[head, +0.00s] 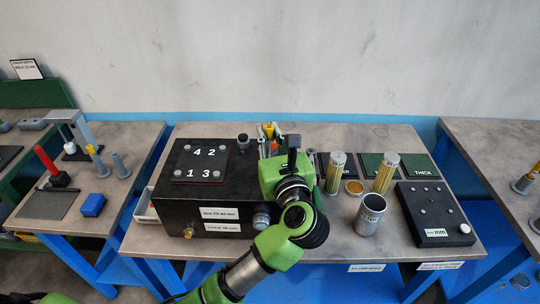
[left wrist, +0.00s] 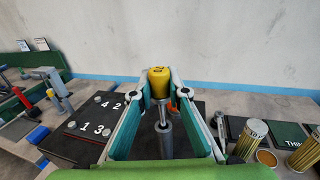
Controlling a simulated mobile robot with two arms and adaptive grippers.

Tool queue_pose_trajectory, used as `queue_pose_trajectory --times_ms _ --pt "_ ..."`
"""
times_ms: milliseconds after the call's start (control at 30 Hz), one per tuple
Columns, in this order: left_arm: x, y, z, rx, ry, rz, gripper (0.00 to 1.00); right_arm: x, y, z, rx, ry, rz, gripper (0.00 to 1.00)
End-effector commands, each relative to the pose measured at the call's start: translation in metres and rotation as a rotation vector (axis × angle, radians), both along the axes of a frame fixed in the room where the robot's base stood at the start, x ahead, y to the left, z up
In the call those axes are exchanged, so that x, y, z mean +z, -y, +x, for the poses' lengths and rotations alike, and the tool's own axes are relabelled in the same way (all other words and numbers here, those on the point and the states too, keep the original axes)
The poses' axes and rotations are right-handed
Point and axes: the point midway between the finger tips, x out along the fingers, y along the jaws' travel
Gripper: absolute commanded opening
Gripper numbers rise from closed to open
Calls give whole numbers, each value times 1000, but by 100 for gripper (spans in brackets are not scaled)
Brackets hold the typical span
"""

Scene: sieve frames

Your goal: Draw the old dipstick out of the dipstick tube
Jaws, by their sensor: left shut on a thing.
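The old dipstick has a yellow cap (left wrist: 158,78) with a dark mark on it and a slim grey stem below. My left gripper (left wrist: 163,95) is shut on it, with a green finger on each side just under the cap. A wider grey cylinder, seemingly the dipstick tube (left wrist: 166,142), shows below the stem between the fingers. I cannot tell how far the stem sits inside it. In the head view the yellow cap (head: 268,130) shows behind my left wrist, which hides the stem and tube. My right gripper is not in view.
The black block (head: 185,210) with numbered bolts stands left of my gripper. To the right are gold filter cylinders (head: 336,172), a grey metal cup (head: 369,215) and a black panel (head: 432,215). A side table at left holds a blue block (head: 93,205).

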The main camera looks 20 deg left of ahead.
Motion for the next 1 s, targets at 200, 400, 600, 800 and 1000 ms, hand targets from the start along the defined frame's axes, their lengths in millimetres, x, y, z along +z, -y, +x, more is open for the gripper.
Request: queue_pose_trajectory --times_ms 200,400,600,800,1000 --pt "13 0 0 0 0 0 0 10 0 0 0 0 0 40" --pt "23 0 0 1 1 -1 0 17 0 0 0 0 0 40" --pt "33 0 0 0 0 0 0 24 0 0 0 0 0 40" --pt "37 0 0 1 0 0 0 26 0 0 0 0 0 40" --pt "36 0 0 1 0 0 0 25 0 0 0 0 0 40"
